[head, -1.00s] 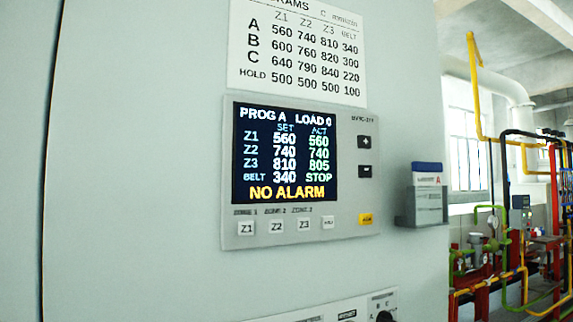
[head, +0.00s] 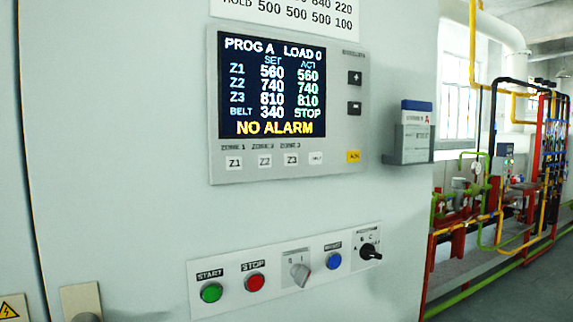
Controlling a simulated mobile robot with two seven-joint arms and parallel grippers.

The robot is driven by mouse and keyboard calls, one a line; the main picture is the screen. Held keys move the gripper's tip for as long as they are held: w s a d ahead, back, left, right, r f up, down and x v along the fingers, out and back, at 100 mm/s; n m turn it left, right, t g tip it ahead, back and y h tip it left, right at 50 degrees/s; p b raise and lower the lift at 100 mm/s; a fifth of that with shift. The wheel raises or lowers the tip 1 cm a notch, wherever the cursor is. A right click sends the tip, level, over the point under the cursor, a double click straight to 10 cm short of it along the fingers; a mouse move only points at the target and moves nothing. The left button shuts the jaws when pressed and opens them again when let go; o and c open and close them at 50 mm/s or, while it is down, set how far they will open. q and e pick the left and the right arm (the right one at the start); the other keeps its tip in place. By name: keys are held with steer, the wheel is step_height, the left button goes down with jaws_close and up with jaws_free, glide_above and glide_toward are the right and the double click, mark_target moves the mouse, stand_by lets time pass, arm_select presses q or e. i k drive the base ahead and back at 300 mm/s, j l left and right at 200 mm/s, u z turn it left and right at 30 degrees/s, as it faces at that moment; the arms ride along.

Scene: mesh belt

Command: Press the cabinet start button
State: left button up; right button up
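The green start button (head: 211,292) sits at the left end of a button strip (head: 230,302) low on the pale cabinet (head: 120,160), under a label reading START. A red stop button (head: 255,282) is just right of it. Above the strip, the control panel screen (head: 268,85) reads PROG A, LOAD 0, zones 560, 740 and 810 in both columns, belt 340 and STOP, and NO ALARM. Neither of my grippers shows in the head view.
Right of the stop button are a grey rotary switch (head: 300,272), a blue button (head: 334,261) and a black selector knob (head: 369,251). A card holder (head: 408,145) juts from the cabinet. Coloured pipes (head: 500,190) stand behind at right.

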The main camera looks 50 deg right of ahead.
mark_target(212, 294)
steer(key=z, duration=1.7)
